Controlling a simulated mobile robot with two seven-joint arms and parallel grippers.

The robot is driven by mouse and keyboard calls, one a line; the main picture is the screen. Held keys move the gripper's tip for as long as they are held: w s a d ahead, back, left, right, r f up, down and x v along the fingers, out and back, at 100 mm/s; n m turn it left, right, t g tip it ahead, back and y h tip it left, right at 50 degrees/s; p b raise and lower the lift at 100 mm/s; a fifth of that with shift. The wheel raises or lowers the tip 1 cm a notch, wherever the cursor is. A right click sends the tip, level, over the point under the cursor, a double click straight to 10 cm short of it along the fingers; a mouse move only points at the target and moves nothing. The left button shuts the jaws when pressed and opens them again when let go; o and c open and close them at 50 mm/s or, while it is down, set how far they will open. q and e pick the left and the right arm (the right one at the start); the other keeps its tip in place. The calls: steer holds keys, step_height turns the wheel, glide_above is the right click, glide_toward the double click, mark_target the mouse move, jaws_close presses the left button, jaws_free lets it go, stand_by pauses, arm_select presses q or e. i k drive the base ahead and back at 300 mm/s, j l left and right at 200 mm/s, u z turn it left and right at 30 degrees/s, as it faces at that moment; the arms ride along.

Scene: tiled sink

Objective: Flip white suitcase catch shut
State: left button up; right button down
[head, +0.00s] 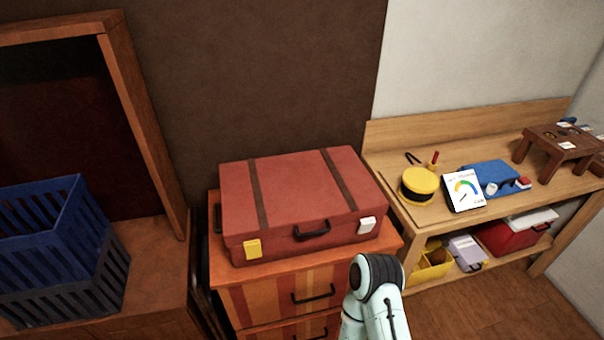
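A red suitcase (305,190) with two brown straps lies closed, lid down, on an orange chest of drawers (262,275). The white catch (367,225) is on the right of its front face. A yellow catch (252,249) is on the left of the front, and a dark handle (312,231) is between them. Whether the white catch is flipped up or down is too small to tell. A pale arm link of mine rises at the bottom, in front of the chest and below the white catch. Neither of my grippers shows in the head view.
A blue crate (62,250) stands on a wooden cabinet at the left. A wooden bench (400,208) at the right holds a yellow round case (419,185), a gauge card (464,191) and a blue item (490,176). Boxes fill its lower shelf. The suitcase lid is clear.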

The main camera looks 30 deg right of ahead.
mark_target(367, 224)
steer(key=z, duration=0.5)
steer(key=l+z, duration=0.15)
steer(key=z, duration=0.3)
steer(key=l+z, duration=0.1)
steer(key=z, duration=0.4)
steer(key=l, duration=1.85)
